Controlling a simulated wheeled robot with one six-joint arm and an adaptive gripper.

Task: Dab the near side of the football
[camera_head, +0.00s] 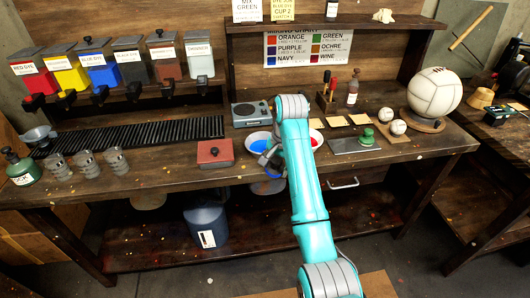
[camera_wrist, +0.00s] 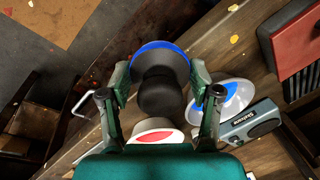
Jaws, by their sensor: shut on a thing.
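The football (camera_head: 434,91) is a large white panelled ball with dark marks on top, resting on a round wooden stand (camera_head: 428,125) at the bench's right end. My gripper (camera_wrist: 160,80) is shut on a dabber (camera_wrist: 159,97) with a black knob and a round, blue-edged head. In the head view my gripper (camera_head: 268,163) is at the bench's front edge by the blue dye bowl (camera_head: 260,141), well left of the football and mostly hidden by my arm. The blue bowl also shows in the wrist view (camera_wrist: 235,92), beside the red dye bowl (camera_wrist: 157,133). The dabber's face is hidden.
Two small white balls (camera_head: 397,127), a green-knobbed tool (camera_head: 366,137) on a grey slab (camera_head: 350,146) and several tan squares lie between my arm and the football. A scale (camera_head: 251,114) stands behind the bowls, a red-lidded box (camera_head: 214,152) to their left. An upper shelf overhangs the back.

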